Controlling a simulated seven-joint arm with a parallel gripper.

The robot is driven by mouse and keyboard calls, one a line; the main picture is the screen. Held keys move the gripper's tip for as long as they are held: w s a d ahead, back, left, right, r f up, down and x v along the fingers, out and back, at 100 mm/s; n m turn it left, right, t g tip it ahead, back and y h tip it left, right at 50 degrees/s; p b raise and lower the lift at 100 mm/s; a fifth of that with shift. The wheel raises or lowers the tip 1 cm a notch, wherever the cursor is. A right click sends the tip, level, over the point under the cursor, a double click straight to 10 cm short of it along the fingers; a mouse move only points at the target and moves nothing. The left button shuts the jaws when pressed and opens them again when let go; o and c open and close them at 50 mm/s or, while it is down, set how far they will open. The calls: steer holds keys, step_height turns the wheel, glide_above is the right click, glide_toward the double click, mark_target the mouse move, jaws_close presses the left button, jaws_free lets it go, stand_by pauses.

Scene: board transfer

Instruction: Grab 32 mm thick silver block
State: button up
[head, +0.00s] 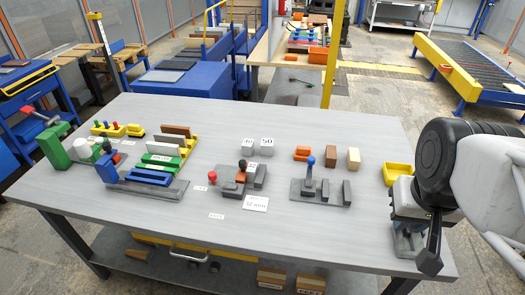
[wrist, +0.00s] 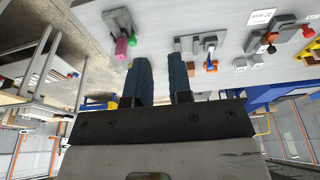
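Two silver-grey cubes with printed numbers, a left one (head: 246,147) and a right one (head: 266,147), stand side by side at the back middle of the table. Smaller grey blocks stand on the middle fixture (head: 232,188), including an upright one (head: 261,176) at its right. A white card (head: 255,204) in front has small print ending in "mm"; its number is hard to read. I cannot tell by sight which block is 32 mm thick. My gripper (wrist: 162,75) is open, its two dark fingers apart with nothing between them. It is at the table's right side, away from the blocks.
A right fixture (head: 312,192) has a blue-knobbed lever and grey blocks. A yellow tray (head: 398,174) is near my arm. Coloured bars and a green clamp (head: 54,149) fill the left. The table's front strip is mostly clear.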

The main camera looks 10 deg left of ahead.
steer(key=o, duration=1.1)
steer(key=w+a+f+m+g+y, duration=0.2)
steer(key=w+a+f+m+y, duration=0.2)
steer(key=w+a, duration=0.5)
steer(key=w+a+f+m+g+y, duration=0.2)
steer(key=w+a+f+m+y, duration=0.3)
steer(key=w, duration=0.5)
steer(key=m+t+y, duration=0.1)
steer(key=m+y, duration=0.4)
steer(key=m, duration=0.4)
glide_toward(254, 168)
steer(key=shift+x, duration=1.15)
steer(key=shift+a, duration=0.1)
steer(key=shift+x, duration=1.2)
